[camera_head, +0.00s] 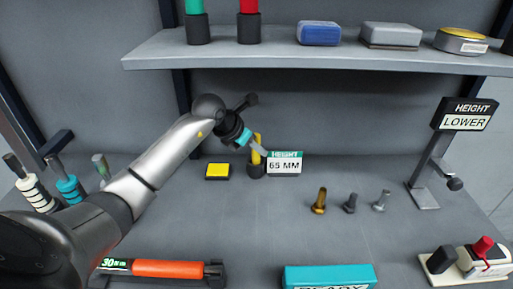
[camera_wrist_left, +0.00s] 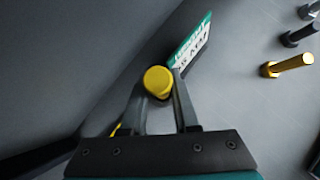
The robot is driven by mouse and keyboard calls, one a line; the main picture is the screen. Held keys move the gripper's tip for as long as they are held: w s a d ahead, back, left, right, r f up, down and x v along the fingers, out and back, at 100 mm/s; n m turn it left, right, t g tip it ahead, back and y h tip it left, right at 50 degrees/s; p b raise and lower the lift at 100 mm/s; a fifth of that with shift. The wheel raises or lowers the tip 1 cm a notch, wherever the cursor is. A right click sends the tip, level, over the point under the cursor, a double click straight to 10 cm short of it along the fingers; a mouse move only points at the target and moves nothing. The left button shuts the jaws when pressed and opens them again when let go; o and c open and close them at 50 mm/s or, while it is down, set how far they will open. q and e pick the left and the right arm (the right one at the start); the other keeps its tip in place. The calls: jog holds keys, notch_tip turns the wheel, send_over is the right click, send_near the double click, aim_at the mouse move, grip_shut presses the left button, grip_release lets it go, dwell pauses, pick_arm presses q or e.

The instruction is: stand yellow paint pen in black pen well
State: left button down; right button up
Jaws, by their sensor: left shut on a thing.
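The yellow paint pen (camera_head: 256,144) is upright at the back of the bench. Its lower end meets the black pen well (camera_head: 256,171), and it looks to be inside the well's mouth. My left gripper (camera_head: 259,150) is shut on the pen from the left. In the left wrist view the pen's round yellow top (camera_wrist_left: 158,79) sits between the two fingertips (camera_wrist_left: 160,92). The well is hidden in that view, so I cannot tell how deep the pen sits. My right gripper is not in view.
A "65 MM" height sign (camera_head: 284,163) stands close right of the well, and a yellow-topped black block (camera_head: 217,171) lies to its left. Several bolts (camera_head: 350,201) stand to the right. A shelf (camera_head: 300,55) overhangs behind. The bench middle is clear.

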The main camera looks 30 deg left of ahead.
pick_arm(q)
jog(key=shift+f, duration=0.1)
jog(key=c, duration=0.7)
grip_release()
jog(key=shift+o, duration=0.2)
jog(key=shift+r, duration=0.2)
jog(key=v, duration=0.7)
jog(key=shift+s+p, duration=0.15)
jog(key=shift+p, duration=0.2)
jog(key=shift+r, duration=0.15)
